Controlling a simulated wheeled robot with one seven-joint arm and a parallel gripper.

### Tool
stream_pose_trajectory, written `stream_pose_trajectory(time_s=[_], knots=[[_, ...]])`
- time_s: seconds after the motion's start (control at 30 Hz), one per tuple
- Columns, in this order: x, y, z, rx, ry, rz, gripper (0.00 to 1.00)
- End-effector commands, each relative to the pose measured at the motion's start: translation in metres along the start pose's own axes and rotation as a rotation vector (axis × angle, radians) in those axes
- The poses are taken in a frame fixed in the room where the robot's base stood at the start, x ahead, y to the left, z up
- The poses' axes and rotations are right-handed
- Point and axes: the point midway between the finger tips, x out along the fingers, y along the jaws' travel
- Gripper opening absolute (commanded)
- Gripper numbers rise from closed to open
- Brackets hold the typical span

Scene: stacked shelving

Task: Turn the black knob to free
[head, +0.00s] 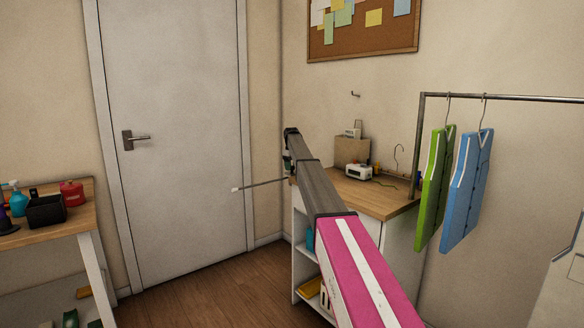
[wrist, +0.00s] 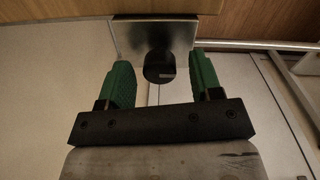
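The black knob (wrist: 158,72) shows in the wrist view, round and dark with a small pale mark, in front of a square silvery plate (wrist: 130,38) under a wooden edge. My gripper (wrist: 162,68) is open, with one green finger to the left of the knob and one to the right. Gaps show between the knob and both fingers. Nothing is held. In the head view my gripper (head: 288,160) is mostly hidden behind my arm, at the left end of the wooden-topped desk (head: 385,203). The knob cannot be seen there.
A white clock (head: 358,172) and a cardboard box (head: 351,149) stand on the desk. A thin rod (head: 262,186) sticks out left near my gripper. Green (head: 435,190) and blue (head: 468,190) garments hang at right. Open floor (head: 215,295) lies before the door (head: 175,130).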

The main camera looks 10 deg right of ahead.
Motion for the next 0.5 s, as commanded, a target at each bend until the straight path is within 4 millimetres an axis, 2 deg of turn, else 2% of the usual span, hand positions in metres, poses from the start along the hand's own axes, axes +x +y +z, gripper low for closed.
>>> stream_pose_trajectory(time_s=[0.27,0.5], knots=[[-0.016,0.000,-0.001,0.000,0.001,0.000,0.59],[-0.056,0.001,-0.001,0.000,0.001,0.001,0.59]])
